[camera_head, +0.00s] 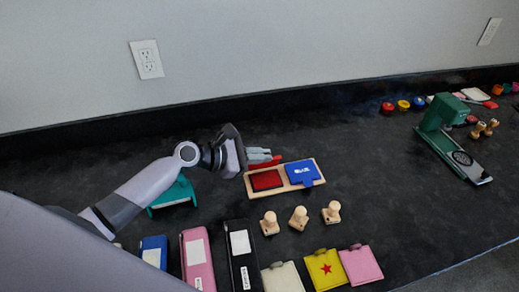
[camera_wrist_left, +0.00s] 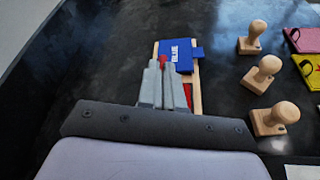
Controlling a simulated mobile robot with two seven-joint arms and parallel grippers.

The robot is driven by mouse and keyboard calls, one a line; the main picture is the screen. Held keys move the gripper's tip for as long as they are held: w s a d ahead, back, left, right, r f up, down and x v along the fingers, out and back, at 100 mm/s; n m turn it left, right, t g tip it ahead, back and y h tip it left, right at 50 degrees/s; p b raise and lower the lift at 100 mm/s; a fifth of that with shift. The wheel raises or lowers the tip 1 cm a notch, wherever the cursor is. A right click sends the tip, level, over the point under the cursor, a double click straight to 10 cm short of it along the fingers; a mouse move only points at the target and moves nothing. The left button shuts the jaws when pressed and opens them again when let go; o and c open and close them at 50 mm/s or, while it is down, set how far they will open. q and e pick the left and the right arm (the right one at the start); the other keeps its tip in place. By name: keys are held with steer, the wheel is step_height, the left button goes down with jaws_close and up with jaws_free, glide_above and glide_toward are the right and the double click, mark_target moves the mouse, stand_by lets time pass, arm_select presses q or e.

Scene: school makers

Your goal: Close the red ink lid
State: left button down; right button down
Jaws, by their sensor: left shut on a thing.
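A wooden tray (camera_head: 284,187) holds a red ink pad (camera_head: 266,180) on its left and a blue ink pad with its blue lid (camera_head: 303,172) shut on its right. The red pad's surface is uncovered. The red lid (camera_head: 264,164) stands open along the tray's back edge, mostly hidden by my fingers. My left gripper (camera_head: 272,157) is behind the red pad, shut on the red lid. In the left wrist view a bit of the red lid (camera_wrist_left: 163,61) shows between the fingertips (camera_wrist_left: 164,70), and the blue lid (camera_wrist_left: 179,54) is just beyond. My right gripper is not in view.
Several wooden stamps (camera_head: 299,218) stand in front of the tray. Pink, black and blue cases and yellow and pink pouches (camera_head: 326,268) line the front. A teal object (camera_head: 176,194) lies under my left arm. A green device (camera_head: 442,128) stands far right; the counter between is clear.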

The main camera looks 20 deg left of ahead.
arm_select(q)
steer(key=shift+f, duration=0.1)
stand_by(0.3)
steer(key=c, duration=1.3)
jaws_free()
steer(key=shift+s, duration=0.1)
steer(key=v, duration=0.7)
